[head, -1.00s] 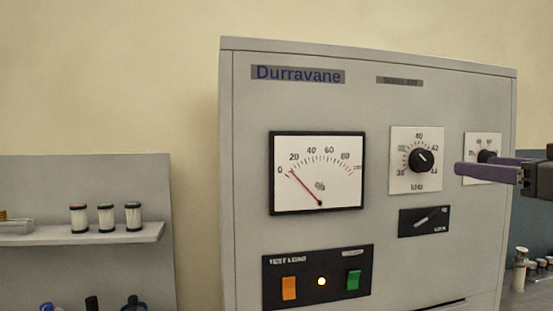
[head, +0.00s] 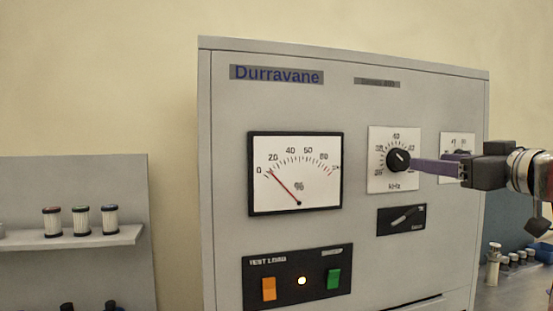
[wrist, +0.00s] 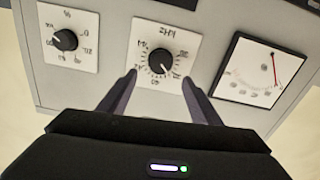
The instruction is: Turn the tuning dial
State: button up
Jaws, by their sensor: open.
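The tuning dial is a round black knob (head: 397,160) on a white kHz plate (head: 378,184) on the front of the grey cabinet. The knob also shows in the wrist view (wrist: 161,61), which is upside down. My gripper (head: 416,165) has purple fingers and reaches in from the right, its tips close to the knob. In the wrist view my open gripper (wrist: 159,79) has a fingertip to either side of the knob's line, with the knob just beyond the tips. I cannot tell whether they touch it. The white pointer mark on the knob is small.
A needle meter (head: 296,174) marked % stands left of the dial, its red needle near the low end. A second dial (wrist: 65,40) is partly hidden by my arm in the head view. Below are a black switch (head: 401,219) and orange and green buttons.

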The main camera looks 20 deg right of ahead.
aim_at(403, 159)
jog(key=shift+w+d, duration=0.15)
jog(key=shift+w, duration=1.3)
jog(key=shift+w+d, duration=0.2)
jog(key=shift+w, duration=1.2)
jog(key=shift+w+d, duration=0.15)
jog(key=shift+w, duration=1.3)
jog(key=c, duration=1)
jog(key=shift+c, duration=0.2)
